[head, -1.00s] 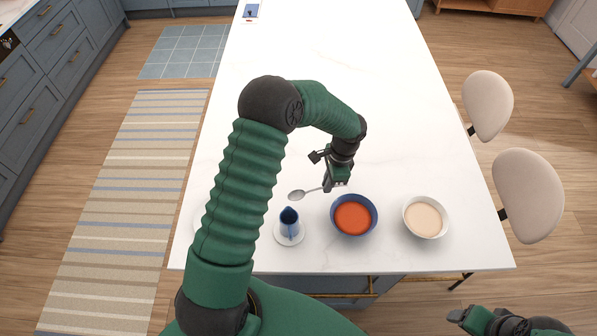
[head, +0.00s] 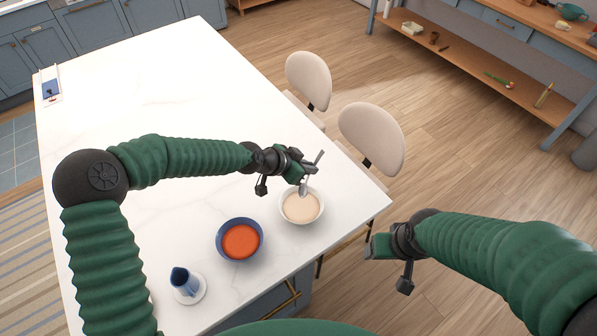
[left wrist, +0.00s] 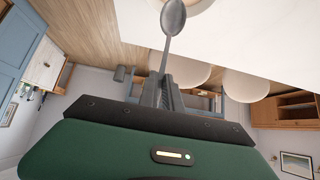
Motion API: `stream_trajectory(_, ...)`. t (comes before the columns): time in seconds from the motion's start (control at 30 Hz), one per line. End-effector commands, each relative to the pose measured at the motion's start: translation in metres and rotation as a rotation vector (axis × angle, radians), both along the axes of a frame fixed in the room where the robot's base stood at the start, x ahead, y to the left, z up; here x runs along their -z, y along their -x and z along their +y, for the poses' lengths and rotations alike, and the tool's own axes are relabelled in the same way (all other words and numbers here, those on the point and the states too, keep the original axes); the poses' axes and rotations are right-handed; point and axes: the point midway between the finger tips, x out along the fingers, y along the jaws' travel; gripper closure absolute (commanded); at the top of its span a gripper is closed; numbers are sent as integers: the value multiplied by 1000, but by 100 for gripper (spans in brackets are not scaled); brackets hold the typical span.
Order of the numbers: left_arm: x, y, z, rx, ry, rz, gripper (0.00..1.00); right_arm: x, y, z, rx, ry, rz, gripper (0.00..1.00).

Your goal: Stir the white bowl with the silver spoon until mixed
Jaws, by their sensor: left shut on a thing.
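The white bowl (head: 302,221) holds a cream-coloured mix and stands near the table's right edge in the head view. My left gripper (head: 307,178) is just above the bowl's far rim, shut on the silver spoon (head: 319,157). In the left wrist view the spoon (left wrist: 173,18) points away from the fingers (left wrist: 160,92), its whole head visible and not sunk in the mix. In the head view the fingers partly hide the spoon. My right gripper (head: 374,248) is off the table's right side, away from the bowl; its jaws are unclear.
A blue bowl (head: 219,252) of red-orange soup stands left of the white bowl. A blue jug (head: 182,280) stands on a white saucer (head: 203,296) farther left. Two beige chairs (head: 371,136) (head: 308,79) line the table's right edge. The back of the white table (head: 150,85) is largely clear.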

Motion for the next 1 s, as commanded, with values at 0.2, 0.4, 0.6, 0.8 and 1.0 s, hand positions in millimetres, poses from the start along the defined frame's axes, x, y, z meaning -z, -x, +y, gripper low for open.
stream_trajectory(0.2,21,-8,-7,0,-1,5,100,15,0,0,0,0,0,30)
stream_trajectory(0.4,38,-13,-14,0,-1,5,100,28,0,0,0,0,0,30)
stream_trajectory(0.6,54,-15,-18,-1,-2,4,100,41,0,0,0,0,0,30)
stream_trajectory(0.8,73,-11,-11,0,-2,5,100,53,0,0,0,0,0,30)
stream_trajectory(1.0,91,-7,-5,-2,-3,6,100,65,0,0,0,0,0,30)
